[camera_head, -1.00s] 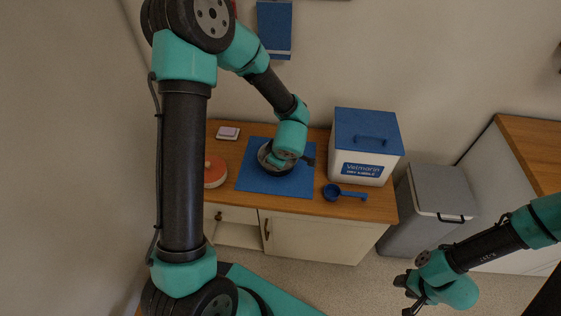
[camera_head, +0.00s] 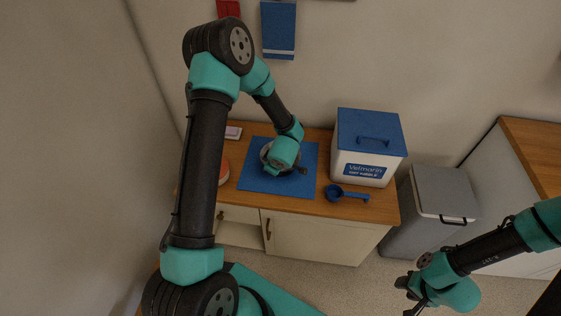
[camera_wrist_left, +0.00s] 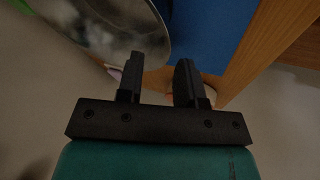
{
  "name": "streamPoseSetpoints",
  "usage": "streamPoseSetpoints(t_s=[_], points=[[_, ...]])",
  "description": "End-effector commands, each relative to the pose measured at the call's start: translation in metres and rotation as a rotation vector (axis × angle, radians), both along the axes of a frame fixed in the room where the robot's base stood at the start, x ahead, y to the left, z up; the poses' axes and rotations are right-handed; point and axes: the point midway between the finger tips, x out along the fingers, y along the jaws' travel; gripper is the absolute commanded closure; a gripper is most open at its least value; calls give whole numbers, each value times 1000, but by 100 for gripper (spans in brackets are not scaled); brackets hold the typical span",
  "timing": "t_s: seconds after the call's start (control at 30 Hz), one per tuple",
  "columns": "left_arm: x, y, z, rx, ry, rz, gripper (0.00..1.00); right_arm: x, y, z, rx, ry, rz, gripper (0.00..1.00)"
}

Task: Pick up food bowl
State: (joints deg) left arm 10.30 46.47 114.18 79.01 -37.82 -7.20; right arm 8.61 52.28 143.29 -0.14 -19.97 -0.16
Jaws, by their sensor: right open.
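The food bowl, a round grey metal bowl (camera_head: 264,154), sits on the blue mat (camera_head: 255,184) on the wooden counter and is partly hidden by my left wrist. Its shiny metal side (camera_wrist_left: 105,25) fills the upper left of the left wrist view. My left gripper (camera_wrist_left: 158,70) is open, with its two dark fingers apart and nothing visible between them. The bowl is beside the left finger; I cannot tell whether they touch. My right gripper (camera_head: 412,292) is open and empty, low at the right, away from the counter.
A white bin with a blue lid (camera_head: 366,150) stands right of the mat. A blue scoop (camera_head: 345,193) lies before it. An orange-topped round item (camera_head: 223,172) is left of the mat, partly behind my left arm. A grey bin (camera_head: 440,195) stands right of the counter.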

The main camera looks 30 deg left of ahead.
Motion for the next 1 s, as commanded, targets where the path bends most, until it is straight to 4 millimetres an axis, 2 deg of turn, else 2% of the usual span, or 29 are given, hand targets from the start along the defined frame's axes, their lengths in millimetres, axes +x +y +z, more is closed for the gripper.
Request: streamPoseSetpoints(t_s=[0.43, 0.8, 1.0], points=[[1, 2, -6, 0, 1, 1, 66, 0, 0, 0, 0, 0, 0, 57], [11, 17, -46, -2, 0, 2, 66, 0, 0, 0, 0, 0, 0, 57], [13, 19, -51, -1, -1, -1, 66, 0, 0, 0, 0, 0, 0, 57]])
